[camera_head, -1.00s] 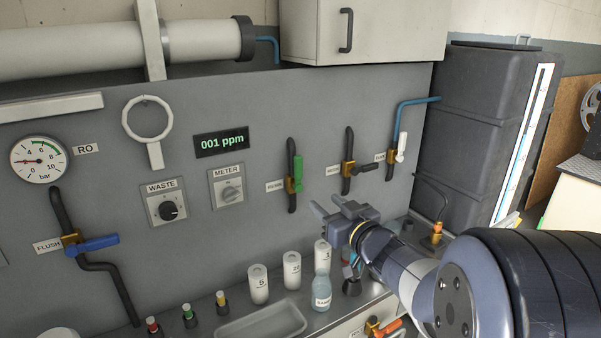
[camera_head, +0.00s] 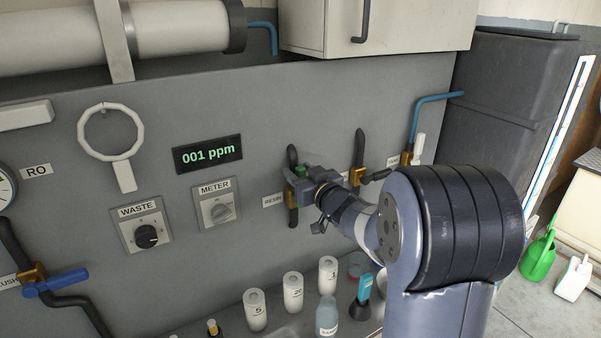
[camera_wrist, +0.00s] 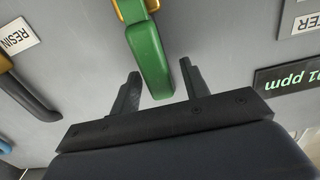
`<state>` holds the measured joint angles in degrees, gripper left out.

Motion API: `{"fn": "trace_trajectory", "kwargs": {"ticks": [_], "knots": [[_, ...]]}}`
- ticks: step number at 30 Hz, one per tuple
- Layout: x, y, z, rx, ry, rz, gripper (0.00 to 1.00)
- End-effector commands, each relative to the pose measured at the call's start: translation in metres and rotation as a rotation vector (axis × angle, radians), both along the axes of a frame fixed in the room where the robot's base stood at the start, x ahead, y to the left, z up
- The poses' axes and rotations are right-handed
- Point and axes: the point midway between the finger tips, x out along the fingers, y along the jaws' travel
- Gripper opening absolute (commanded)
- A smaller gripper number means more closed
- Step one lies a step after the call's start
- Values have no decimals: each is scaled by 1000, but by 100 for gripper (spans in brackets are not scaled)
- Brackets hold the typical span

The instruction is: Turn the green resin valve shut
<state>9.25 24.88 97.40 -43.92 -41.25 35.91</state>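The fingers are open, with a gap visible on each side of the handle. The handle appears upright, along its dark pipe (camera_head: 292,153).
Two neighbouring valves stand on pipes to the right, one with a white handle (camera_head: 419,146). The METER knob (camera_head: 221,212) and the WASTE knob (camera_head: 146,236) are to the left. White bottles (camera_head: 293,291) and a blue bottle (camera_head: 327,316) stand below.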

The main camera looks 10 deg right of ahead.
Motion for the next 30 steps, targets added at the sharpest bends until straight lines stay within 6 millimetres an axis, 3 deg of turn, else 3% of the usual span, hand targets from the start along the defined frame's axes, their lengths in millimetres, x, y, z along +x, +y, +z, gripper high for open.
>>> {"fn": "trace_trajectory", "kwargs": {"ticks": [15,30], "knots": [[0,0,0,0,0,0,1],[0,5,0,23,8,2,0]]}}
